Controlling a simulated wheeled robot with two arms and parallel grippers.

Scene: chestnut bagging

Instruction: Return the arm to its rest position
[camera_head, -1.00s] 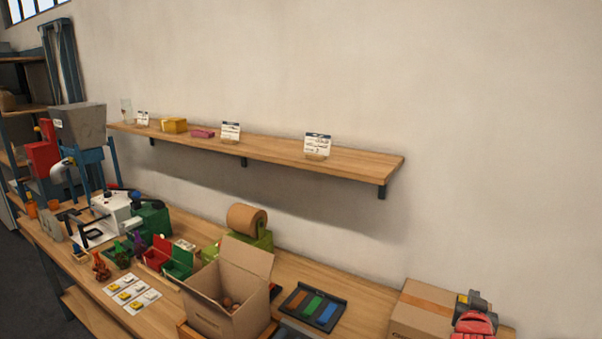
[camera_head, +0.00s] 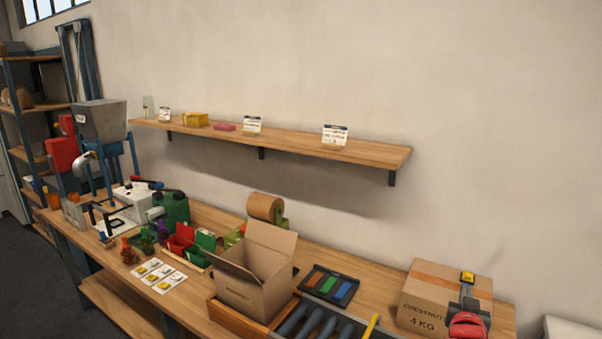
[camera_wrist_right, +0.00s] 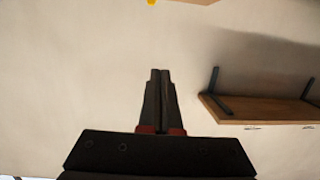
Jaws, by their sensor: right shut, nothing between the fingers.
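My right gripper (camera_wrist_right: 160,100) shows in the right wrist view, its two dark fingers together with nothing between them. Plain pale wall lies behind the fingertips. I cannot make out the right gripper in the head view. My left gripper is in neither view. In the head view an open cardboard box (camera_head: 245,294) stands on the workbench; its inside is mostly hidden by its flaps. A closed carton marked chestnuts, 4 kg (camera_head: 425,311) stands at the right, with a red and black tool (camera_head: 468,322) at its front right.
A wall shelf (camera_head: 370,154) holds small cards and boxes; it shows upside down in the wrist view (camera_wrist_right: 260,108). Dark rollers (camera_head: 310,325) lie right of the open box, before a tray of coloured strips (camera_head: 328,284). Machines, bins and a card sheet (camera_head: 160,276) fill the bench's left.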

